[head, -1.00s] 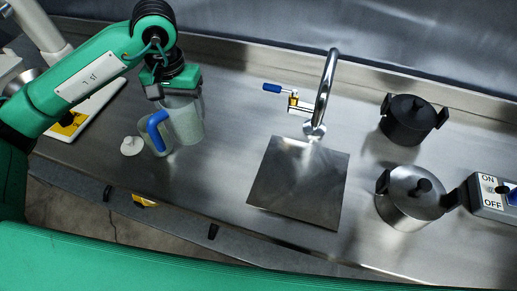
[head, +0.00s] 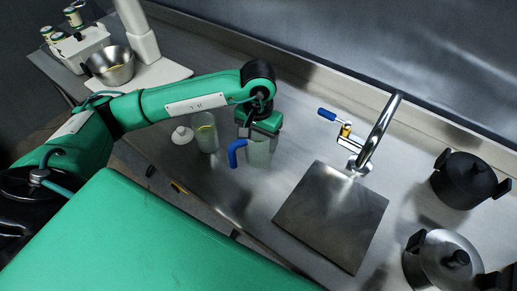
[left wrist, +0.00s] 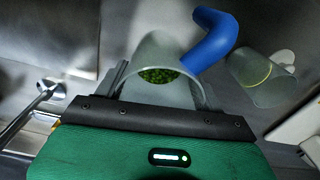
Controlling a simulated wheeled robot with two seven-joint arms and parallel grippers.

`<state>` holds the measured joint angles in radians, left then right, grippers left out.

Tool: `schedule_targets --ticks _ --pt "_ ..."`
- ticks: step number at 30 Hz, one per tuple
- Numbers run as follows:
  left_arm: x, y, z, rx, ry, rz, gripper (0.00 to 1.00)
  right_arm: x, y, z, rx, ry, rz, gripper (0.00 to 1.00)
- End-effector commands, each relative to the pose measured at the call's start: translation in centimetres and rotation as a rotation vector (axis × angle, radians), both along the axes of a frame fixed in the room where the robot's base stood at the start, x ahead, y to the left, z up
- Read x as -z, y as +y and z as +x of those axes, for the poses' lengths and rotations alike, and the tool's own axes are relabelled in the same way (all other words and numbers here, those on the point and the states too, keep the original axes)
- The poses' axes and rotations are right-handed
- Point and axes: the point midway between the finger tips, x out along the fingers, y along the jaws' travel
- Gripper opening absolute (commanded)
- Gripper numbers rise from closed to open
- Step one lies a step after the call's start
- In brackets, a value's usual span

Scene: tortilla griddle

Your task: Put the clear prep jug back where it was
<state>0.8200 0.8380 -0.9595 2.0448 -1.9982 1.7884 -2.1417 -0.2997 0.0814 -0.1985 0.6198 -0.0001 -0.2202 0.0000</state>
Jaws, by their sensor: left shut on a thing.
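The clear prep jug (head: 259,154) has a blue handle (head: 236,153) on its left side and looks upright. My left gripper (head: 259,132) is shut on its upper part from above. In the left wrist view, the jug (left wrist: 160,92) sits between the two fingers, with small green pieces inside and the blue handle (left wrist: 212,40) toward the upper right. I cannot tell whether its base touches the counter. My right gripper is not in view.
A clear cup (head: 207,141) with a yellow band and a white lid (head: 182,135) stand left of the jug. A square steel plate (head: 330,217) lies to the right, below the tap (head: 378,130). Two pots (head: 465,180) are farther right. A steel bowl (head: 110,68) sits at the back left.

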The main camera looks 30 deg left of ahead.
Motion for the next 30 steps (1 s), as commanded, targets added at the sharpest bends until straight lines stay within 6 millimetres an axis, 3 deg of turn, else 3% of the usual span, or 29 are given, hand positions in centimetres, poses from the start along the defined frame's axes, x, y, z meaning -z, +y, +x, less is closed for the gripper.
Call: schedule_targets --ticks 3,11,17,29,30 --pt "1.7 0.0 0.0 -0.001 0.001 -0.001 0.29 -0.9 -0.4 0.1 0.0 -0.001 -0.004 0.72" --pt "3.7 0.0 -0.1 0.0 0.001 0.0 0.29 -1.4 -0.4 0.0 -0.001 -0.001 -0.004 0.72" --pt "6.4 0.0 -0.1 0.0 0.002 -0.001 0.29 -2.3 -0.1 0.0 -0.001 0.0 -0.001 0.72" --pt "7.1 0.0 0.0 0.001 -0.002 0.0 0.29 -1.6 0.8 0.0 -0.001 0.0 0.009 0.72" --pt "7.0 0.0 0.0 0.0 -0.001 0.0 0.76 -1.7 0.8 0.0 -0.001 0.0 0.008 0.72"
